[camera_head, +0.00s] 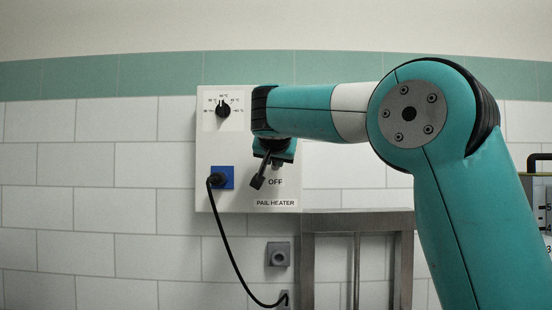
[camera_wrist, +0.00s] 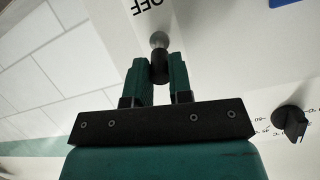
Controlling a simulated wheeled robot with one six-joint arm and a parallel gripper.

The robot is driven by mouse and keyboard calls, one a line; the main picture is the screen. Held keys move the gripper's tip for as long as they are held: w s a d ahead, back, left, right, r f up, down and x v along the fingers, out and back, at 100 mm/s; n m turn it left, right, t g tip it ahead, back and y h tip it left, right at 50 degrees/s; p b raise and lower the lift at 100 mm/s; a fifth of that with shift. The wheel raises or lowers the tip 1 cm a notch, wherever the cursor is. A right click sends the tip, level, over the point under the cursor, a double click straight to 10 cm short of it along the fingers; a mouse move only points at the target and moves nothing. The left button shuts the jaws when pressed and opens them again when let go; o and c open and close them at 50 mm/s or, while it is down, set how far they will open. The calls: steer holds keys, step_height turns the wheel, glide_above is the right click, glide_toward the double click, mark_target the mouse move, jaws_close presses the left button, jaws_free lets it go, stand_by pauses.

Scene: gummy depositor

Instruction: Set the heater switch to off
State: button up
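The white heater box (camera_head: 235,150), labelled "PAIL HEATER", is fixed to the tiled wall. The heater switch (camera_wrist: 159,66) shows in the wrist view as a dark lever on a round grey base, near the upside-down word OFF. The lever extends from its base away from OFF. In the head view my gripper (camera_head: 275,160) is in front of the box just above the word OFF and hides most of the switch.
A black dial (camera_head: 222,110) is at the box's upper left. A blue socket (camera_head: 228,173) with a black plug and hanging cable (camera_head: 230,255) is at the lower left. A metal stand (camera_head: 357,222) is below right of the box. The wall left of the box is clear.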

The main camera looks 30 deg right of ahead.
jaws_close()
